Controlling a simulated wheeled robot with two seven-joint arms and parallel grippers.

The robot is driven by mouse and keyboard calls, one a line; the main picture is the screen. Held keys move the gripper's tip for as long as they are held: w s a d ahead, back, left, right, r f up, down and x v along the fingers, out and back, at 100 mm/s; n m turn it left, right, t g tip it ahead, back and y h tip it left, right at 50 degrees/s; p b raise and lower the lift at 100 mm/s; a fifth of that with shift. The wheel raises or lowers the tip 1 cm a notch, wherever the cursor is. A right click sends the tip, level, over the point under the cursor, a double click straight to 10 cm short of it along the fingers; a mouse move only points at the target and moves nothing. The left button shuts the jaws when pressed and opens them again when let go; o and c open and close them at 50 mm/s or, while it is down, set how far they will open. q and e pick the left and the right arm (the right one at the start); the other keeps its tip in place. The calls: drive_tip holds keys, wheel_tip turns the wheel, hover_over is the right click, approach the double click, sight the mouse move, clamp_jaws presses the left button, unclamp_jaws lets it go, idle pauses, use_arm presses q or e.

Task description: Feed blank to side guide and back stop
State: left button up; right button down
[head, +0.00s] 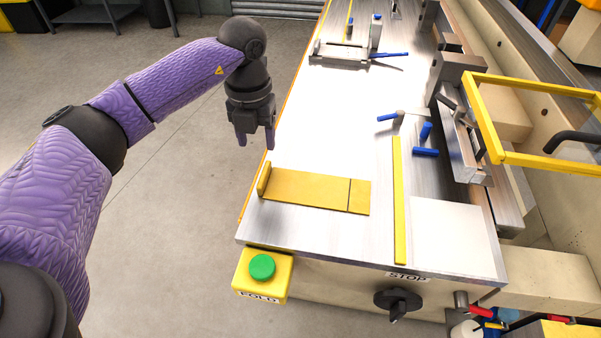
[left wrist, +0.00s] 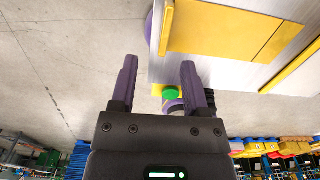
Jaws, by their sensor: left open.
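A flat yellow-gold blank (head: 310,190) lies on the near end of the metal bed, with a dark line across its right part and an upturned tab (head: 264,179) at its left end. It also shows in the left wrist view (left wrist: 220,32). A long yellow strip (head: 399,200), perhaps the side guide, lies to its right, apart from it. I cannot tell which part is the back stop. My left gripper (head: 256,143) is open and empty, pointing down by the bed's left edge, beyond and apart from the tab. Its spread fingers show in the left wrist view (left wrist: 159,65).
A green button on a yellow box (head: 262,267) marked FOLD sits at the near left corner. A dark knob (head: 398,301) is on the front. Blue-handled clamps (head: 388,55) and a yellow guard frame (head: 540,160) stand farther back and right. The bed's middle is clear.

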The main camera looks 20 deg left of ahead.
sight(264, 173)
use_arm(q)
drive_tip(key=f, duration=0.2)
drive_tip(key=f+b, duration=0.1)
drive_tip(key=f, duration=0.2)
drive_tip(key=d+f+b, duration=0.1)
drive_tip(key=f, duration=0.2)
drive_tip(key=shift+s, duration=0.35)
drive_tip(key=shift+f, duration=0.2)
drive_tip(key=shift+r, duration=0.1)
drive_tip(key=shift+c, duration=0.6)
clamp_jaws()
use_arm(e)
drive_tip(key=shift+s+d+f, duration=0.25)
drive_tip(key=shift+s+f, duration=0.05)
drive_tip(key=shift+f, duration=0.25)
drive_tip(key=shift+s+d+f, duration=0.2)
drive_tip(key=shift+s+f, duration=0.1)
drive_tip(key=shift+f, duration=0.2)
